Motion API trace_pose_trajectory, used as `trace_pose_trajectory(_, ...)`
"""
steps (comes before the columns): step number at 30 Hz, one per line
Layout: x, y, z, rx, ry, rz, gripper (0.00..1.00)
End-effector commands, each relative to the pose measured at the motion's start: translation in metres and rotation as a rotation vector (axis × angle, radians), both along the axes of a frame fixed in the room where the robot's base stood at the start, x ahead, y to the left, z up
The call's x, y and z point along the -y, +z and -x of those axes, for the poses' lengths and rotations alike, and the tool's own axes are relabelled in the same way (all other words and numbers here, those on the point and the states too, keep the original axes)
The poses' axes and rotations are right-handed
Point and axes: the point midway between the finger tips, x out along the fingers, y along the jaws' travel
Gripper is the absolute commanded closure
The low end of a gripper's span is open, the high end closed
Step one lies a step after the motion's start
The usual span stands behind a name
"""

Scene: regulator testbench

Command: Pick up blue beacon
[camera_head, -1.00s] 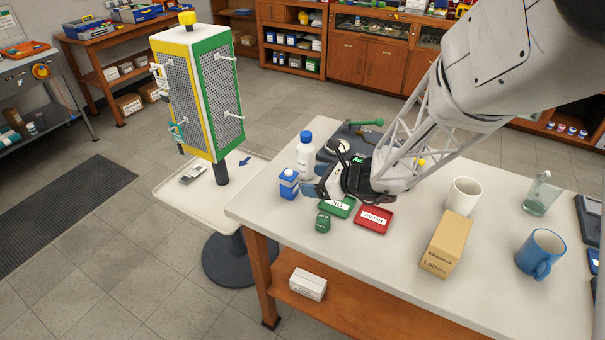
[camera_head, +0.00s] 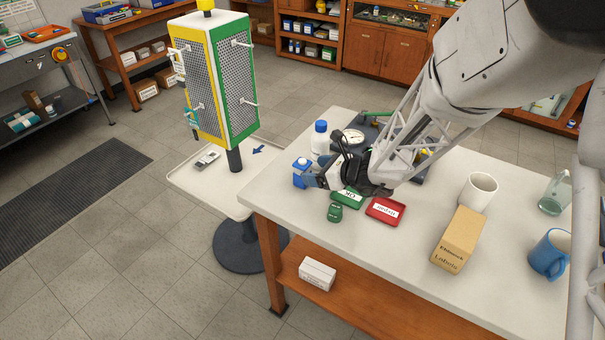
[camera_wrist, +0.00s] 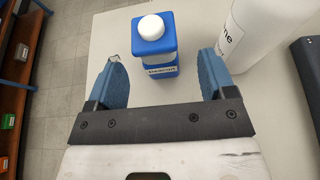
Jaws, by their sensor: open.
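The blue beacon (camera_wrist: 156,58) is a small upright blue block with a white round top and a dark-lettered label. In the wrist view it stands on the white table just beyond and between my gripper's two blue fingers (camera_wrist: 163,80). The fingers are spread wide and hold nothing. In the head view the beacon (camera_head: 301,174) stands near the table's left edge, with my gripper (camera_head: 312,180) close at its right. The head view does not show clearly whether a finger touches it.
A white bottle with a blue cap (camera_head: 320,140) stands close behind the beacon. A green tray (camera_head: 347,198), a small green object (camera_head: 335,213) and a red tray (camera_head: 385,211) lie in front. A cardboard box (camera_head: 459,240), white mug (camera_head: 478,191) and blue mug (camera_head: 549,255) stand further right.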

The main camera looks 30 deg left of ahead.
Motion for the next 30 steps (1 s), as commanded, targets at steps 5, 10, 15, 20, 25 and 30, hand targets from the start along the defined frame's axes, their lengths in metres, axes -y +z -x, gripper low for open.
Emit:
trace_pose_trajectory(5,0.0,0.0,0.0,0.001,0.0,0.0,0.23)
trace_pose_trajectory(10,-0.002,-0.001,0.0,0.001,0.001,0.0,0.23)
trace_pose_trajectory(15,-0.013,-0.005,0.002,0.001,0.004,0.0,0.23)
trace_pose_trajectory(20,-0.029,-0.012,0.003,0.0,0.002,-0.001,0.23)
trace_pose_trajectory(25,-0.043,-0.018,0.003,-0.001,0.002,0.0,0.23)
trace_pose_trajectory(30,-0.048,-0.02,0.003,0.001,0.0,0.0,0.23)
